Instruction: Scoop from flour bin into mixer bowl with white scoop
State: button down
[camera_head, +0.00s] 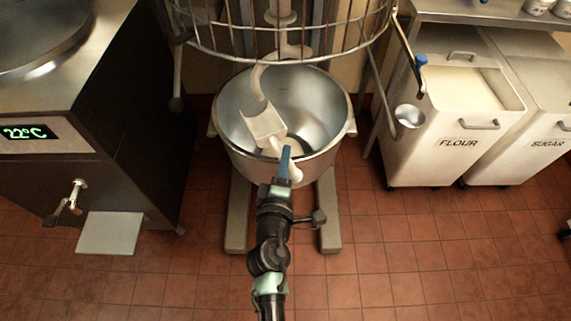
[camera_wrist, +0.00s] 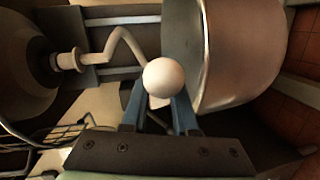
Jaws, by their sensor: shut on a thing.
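My gripper (camera_head: 285,166) is shut on the handle of the white scoop (camera_head: 264,124), at the front rim of the mixer bowl (camera_head: 318,104). The scoop's head is over the bowl's opening, near the dough hook; I cannot tell whether flour is in it. In the wrist view the round white handle end of the scoop (camera_wrist: 164,78) shows between the blue fingers (camera_wrist: 158,112), and the bowl's outer wall (camera_wrist: 238,60) is beside them. The bowl looks empty where its inside shows. The flour bin (camera_head: 437,135) stands at the right, its top open with pale flour (camera_head: 458,88) inside.
The mixer's wire guard (camera_head: 280,58) and hook (camera_head: 258,82) are above the bowl. A sugar bin (camera_head: 540,150) stands right of the flour bin. A dark machine (camera_head: 130,130) is at the left. The front floor is clear.

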jog(key=d+b+v, duration=0.1)
jog(key=v, duration=1.2)
jog(key=shift+s+d, duration=0.3)
jog(key=shift+f, duration=0.1)
